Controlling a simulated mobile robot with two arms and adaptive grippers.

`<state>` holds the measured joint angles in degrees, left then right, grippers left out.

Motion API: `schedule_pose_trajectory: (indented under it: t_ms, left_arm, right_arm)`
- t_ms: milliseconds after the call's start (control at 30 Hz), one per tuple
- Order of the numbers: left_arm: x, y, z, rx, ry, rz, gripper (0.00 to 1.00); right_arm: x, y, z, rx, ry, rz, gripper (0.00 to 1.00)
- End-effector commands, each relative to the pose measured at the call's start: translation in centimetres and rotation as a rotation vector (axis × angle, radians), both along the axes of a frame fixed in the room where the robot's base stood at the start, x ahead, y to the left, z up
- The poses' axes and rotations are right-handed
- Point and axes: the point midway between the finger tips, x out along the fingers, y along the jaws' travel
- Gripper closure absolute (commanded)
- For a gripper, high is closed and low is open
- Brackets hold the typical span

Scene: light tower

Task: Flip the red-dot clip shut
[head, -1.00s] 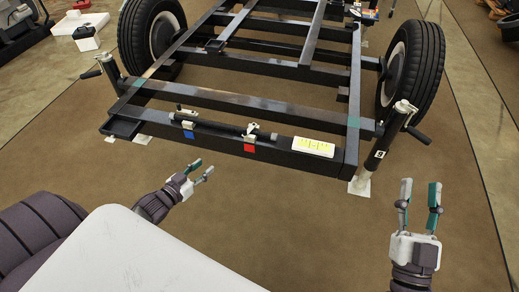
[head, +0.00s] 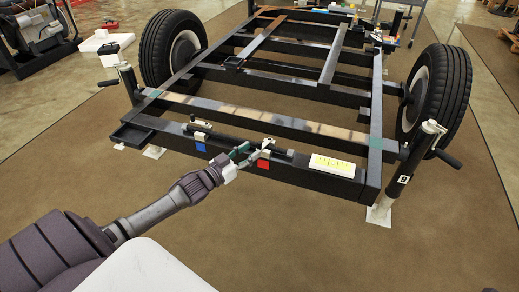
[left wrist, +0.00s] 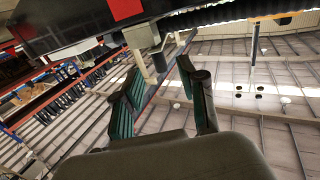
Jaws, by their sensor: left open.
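The red-dot clip (head: 266,144) is a small pale clip above a red square (head: 264,155) on the frame's dark front beam. A dark bar runs along the beam through it. My left gripper (head: 251,155) is open, its fingertips close in front of the clip; contact is unclear. In the left wrist view the red square (left wrist: 124,9) shows at the top, with a pale clip part (left wrist: 142,36) just beyond the open fingers (left wrist: 157,72). I cannot tell whether the clip's lever is up or down. My right gripper is out of view.
The second clip (head: 199,128) sits left above a blue square (head: 201,147). A white card with yellow marks (head: 332,165) lies on the beam's right part. Crank jacks stand at the left (head: 127,82) and right (head: 399,185) corners. The brown floor in front is clear.

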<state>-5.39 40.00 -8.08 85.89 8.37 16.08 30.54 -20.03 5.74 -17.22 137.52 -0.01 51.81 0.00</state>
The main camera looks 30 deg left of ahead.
Motion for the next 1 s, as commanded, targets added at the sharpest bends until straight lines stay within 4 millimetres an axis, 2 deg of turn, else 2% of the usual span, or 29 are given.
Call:
schedule_pose_trajectory:
  t_ms: [33,100,300,667,767,933,1000]
  left_arm:
    - [1.1,-0.2,-0.3,0.0,-0.003,0.0,0.59]
    - [2.3,-0.4,-0.3,0.001,-0.002,0.0,0.59]
    - [4.3,-0.9,-0.2,0.001,0.001,0.0,0.59]
    - [4.8,-1.0,-0.1,0.001,0.003,0.0,0.59]
    - [4.8,-1.0,-0.1,0.0,0.002,0.0,0.72]
    - [4.8,-1.0,-0.1,0.0,0.002,0.0,1.0]
    - [4.8,-1.0,-0.1,0.0,0.002,0.0,1.0]
  right_arm:
    - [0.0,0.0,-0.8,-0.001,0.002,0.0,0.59]
    - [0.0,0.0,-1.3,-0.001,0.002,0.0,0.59]
    - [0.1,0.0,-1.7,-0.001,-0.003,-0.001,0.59]
    - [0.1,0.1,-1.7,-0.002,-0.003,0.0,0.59]
    - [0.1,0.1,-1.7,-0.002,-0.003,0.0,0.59]
    - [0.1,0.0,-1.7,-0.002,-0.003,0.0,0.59]
    - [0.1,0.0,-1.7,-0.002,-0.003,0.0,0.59]
